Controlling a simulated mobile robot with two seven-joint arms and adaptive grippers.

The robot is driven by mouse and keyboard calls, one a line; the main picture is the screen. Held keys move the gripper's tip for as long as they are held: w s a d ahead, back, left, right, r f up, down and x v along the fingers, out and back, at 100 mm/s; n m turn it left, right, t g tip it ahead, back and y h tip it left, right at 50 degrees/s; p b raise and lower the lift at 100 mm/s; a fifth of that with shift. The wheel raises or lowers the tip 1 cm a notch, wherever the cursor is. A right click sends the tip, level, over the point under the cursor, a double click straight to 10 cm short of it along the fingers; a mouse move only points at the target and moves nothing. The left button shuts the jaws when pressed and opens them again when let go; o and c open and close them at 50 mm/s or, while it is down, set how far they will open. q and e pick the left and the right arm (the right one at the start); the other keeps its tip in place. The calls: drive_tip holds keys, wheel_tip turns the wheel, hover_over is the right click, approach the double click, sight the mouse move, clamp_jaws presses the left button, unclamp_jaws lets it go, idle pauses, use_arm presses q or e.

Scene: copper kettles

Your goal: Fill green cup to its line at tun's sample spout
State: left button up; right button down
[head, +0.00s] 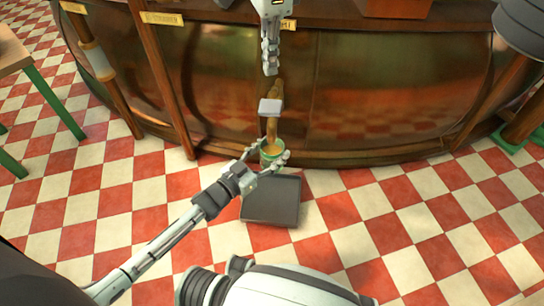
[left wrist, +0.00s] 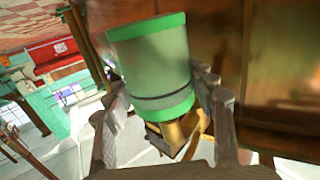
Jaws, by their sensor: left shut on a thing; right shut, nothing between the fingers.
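The green cup (head: 271,161) is below the sample spout (head: 272,128) on the front of the copper tun (head: 225,85). My left gripper (head: 274,153) is shut around the cup's sides. In the left wrist view the cup (left wrist: 150,62) appears inverted, with green bands at both ends and a dark line (left wrist: 162,102) near its mouth. The brass spout (left wrist: 178,132) shows at the mouth there. The cup's inside looks amber in the head view; I cannot tell the exact level or whether liquid is running. My right gripper (head: 270,58) is shut and empty, above the spout's pale handle (head: 270,106).
A dark tray (head: 272,205) lies on the red and white checked floor below the cup. Wooden posts (head: 160,75) stand along the tun. A table with green legs (head: 55,103) is at the left. Floor at the right front is clear.

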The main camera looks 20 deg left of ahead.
use_arm(q)
drive_tip(key=s+d+p, duration=0.3)
drive_tip(key=s+p, duration=0.2)
drive_tip(key=s, duration=0.9)
idle(1.2)
drive_tip(key=shift+f, duration=0.2)
drive_tip(key=w+a+b, duration=0.1)
drive_tip(key=w+b, duration=0.1)
drive_tip(key=w, duration=0.4)
drive_tip(key=shift+w+a+r, duration=0.2)
drive_tip(key=shift+w+a, duration=0.05)
drive_tip(key=shift+w, duration=0.15)
